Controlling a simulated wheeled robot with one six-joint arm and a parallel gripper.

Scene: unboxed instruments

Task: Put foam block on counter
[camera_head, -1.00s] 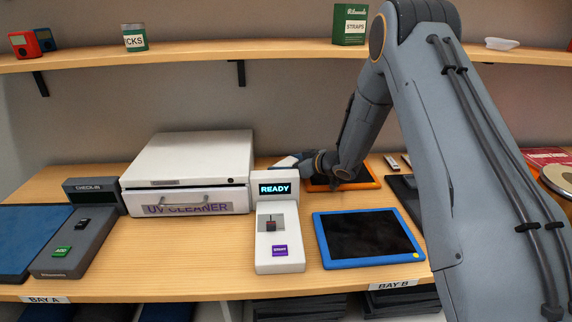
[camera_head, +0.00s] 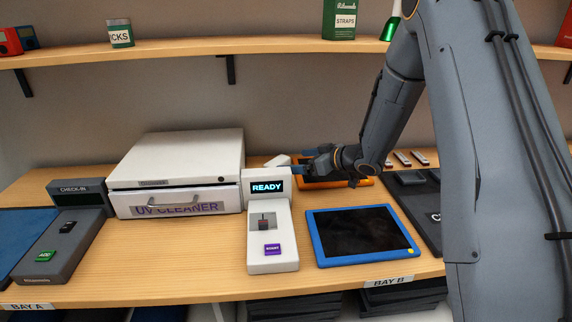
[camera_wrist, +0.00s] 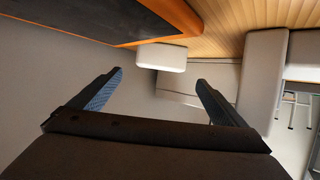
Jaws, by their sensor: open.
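A small white block (camera_wrist: 162,56), which looks like the foam block, lies against the edge of the orange-framed tablet (camera_wrist: 150,40) in the wrist view. My gripper (camera_wrist: 160,92) is open and empty, its two blue-padded fingers spread, with the block ahead of the gap between them and apart from both. In the head view, my gripper (camera_head: 300,162) is low over the back of the counter (camera_head: 200,270), pointing left. A white piece (camera_head: 277,160) shows behind the READY device near the fingertips; I cannot tell for sure that it is the same block.
The white READY device (camera_head: 272,235) stands just in front of my gripper, with the UV cleaner (camera_head: 178,170) to its left. A blue-framed tablet (camera_head: 362,235) lies to its right. A wall shelf (camera_head: 200,52) runs above. Bare counter shows in front of the UV cleaner.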

